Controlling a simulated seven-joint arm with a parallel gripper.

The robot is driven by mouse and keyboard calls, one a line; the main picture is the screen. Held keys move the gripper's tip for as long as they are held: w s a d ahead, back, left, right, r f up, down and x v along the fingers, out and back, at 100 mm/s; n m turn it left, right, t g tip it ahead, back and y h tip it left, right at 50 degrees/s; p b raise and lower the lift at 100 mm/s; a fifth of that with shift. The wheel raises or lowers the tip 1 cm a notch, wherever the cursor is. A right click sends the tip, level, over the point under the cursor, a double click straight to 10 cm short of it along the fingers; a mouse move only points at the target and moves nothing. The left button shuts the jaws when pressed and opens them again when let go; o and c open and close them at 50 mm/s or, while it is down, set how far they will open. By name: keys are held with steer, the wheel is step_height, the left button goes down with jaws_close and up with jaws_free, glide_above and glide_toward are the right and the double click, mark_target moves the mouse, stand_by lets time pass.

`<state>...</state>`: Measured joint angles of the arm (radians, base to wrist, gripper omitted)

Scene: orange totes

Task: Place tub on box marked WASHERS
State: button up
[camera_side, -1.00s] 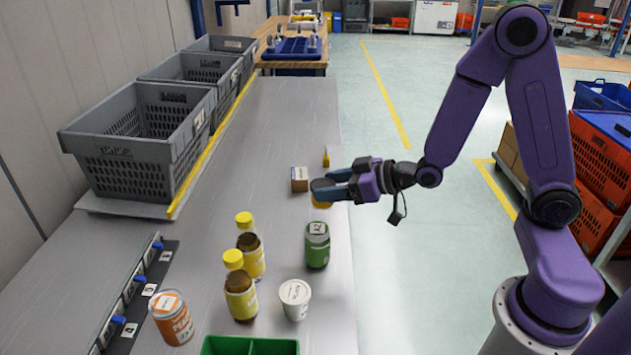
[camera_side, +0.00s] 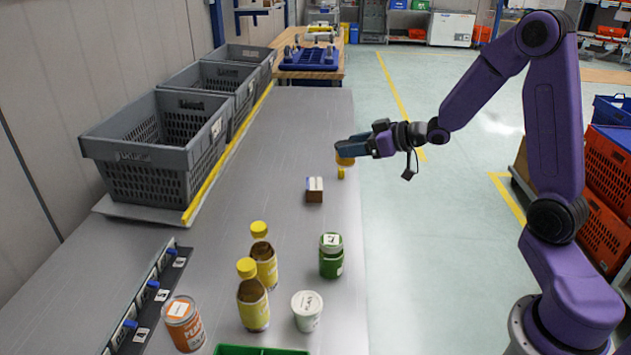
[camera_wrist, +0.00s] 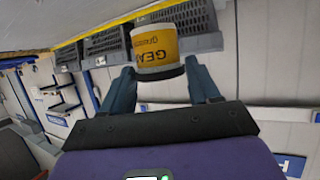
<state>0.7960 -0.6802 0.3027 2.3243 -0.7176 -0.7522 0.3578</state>
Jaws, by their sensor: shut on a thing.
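My gripper (camera_side: 366,147) is shut on a yellow-orange tub (camera_side: 344,159) and holds it off the table near its right edge. In the wrist view the tub (camera_wrist: 162,46) sits between my fingers (camera_wrist: 160,70), with a white upper band and lettering like "GEAR grease" upside down. A small brown cardboard box (camera_side: 314,195) with a white and blue label stands on the table, left of and nearer than the tub in the side view. Its label is too small to read.
Yellow bottles (camera_side: 253,305), a green jar (camera_side: 331,262), a white cup (camera_side: 307,318) and an orange can (camera_side: 183,325) stand nearer. Grey crates (camera_side: 150,170) line the left.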

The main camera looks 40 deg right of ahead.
steer(key=w+f, duration=0.3)
steer(key=w, duration=0.1)
steer(key=w+d+f, duration=0.1)
steer(key=w+f, duration=0.2)
steer(key=w, duration=0.2)
steer(key=w+f, duration=0.3)
steer(key=w, duration=0.1)
steer(key=shift+w+d+f, duration=0.15)
steer(key=shift+d, duration=0.05)
steer(key=shift+w+f, duration=0.2)
steer(key=shift+f, duration=1.6)
steer(key=shift+f, duration=0.15)
steer(key=o, duration=1.1)
steer(key=shift+o, duration=0.2)
